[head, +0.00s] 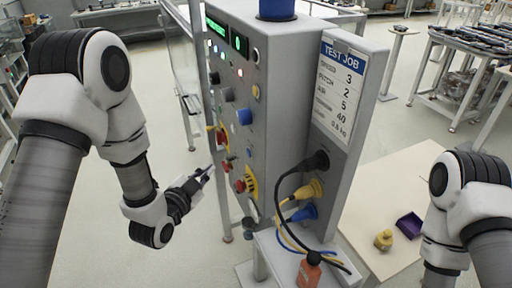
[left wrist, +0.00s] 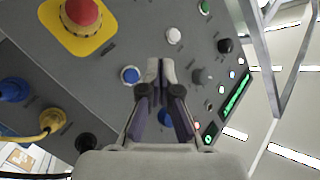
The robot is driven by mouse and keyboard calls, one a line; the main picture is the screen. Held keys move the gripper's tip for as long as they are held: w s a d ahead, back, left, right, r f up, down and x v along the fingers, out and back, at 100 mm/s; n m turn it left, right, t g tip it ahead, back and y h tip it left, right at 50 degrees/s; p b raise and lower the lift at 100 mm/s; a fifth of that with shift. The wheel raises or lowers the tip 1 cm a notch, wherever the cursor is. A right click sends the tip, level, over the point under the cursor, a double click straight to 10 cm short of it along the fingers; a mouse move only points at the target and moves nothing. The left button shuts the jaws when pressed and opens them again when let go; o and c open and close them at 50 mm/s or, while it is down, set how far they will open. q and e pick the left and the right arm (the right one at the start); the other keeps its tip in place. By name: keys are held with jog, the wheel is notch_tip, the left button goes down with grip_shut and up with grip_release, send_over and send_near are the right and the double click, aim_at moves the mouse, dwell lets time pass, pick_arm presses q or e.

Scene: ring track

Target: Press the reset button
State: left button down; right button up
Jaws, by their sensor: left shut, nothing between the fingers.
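The grey control panel (head: 230,90) stands in the middle of the head view, its button face turned left. My left gripper (head: 210,171) is shut and empty in front of that face's lower part. In the left wrist view its fingertips (left wrist: 161,66) show over the panel, just right of a small round blue button (left wrist: 130,75) and below a white button (left wrist: 174,36); I cannot tell whether they touch it. A red mushroom button (left wrist: 82,11) on a yellow plate is at upper left. No label naming the reset button is readable. My right gripper is out of view.
A black knob (left wrist: 225,46) and several small lit buttons lie right of the fingertips. Black, yellow and blue cables hang from plugs (head: 313,188) on the panel's side. A table (head: 365,215) with a purple tray (head: 409,226) stands at right. Open floor lies left of the panel.

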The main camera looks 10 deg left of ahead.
aim_at(249, 153)
pick_arm(q)
jog(key=w+d+p, duration=0.1)
jog(key=w+d, duration=0.4)
jog(key=d, duration=0.1)
jog(key=shift+d+r, duration=0.15)
jog(key=shift+r, duration=0.25)
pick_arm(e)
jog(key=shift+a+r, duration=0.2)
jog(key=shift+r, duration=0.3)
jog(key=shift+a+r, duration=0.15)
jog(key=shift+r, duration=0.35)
pick_arm(q)
jog(key=shift+w, duration=0.15)
dwell(0.5)
jog(key=shift+w+d, duration=0.15)
jog(key=shift+d, duration=0.2)
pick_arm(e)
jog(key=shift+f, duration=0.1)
pick_arm(q)
jog(key=shift+w+d, duration=0.25)
jog(key=shift+d, duration=0.1)
dwell(0.5)
jog(key=shift+a, duration=0.1)
jog(key=shift+s+a, duration=0.45)
jog(key=shift+a, duration=0.15)
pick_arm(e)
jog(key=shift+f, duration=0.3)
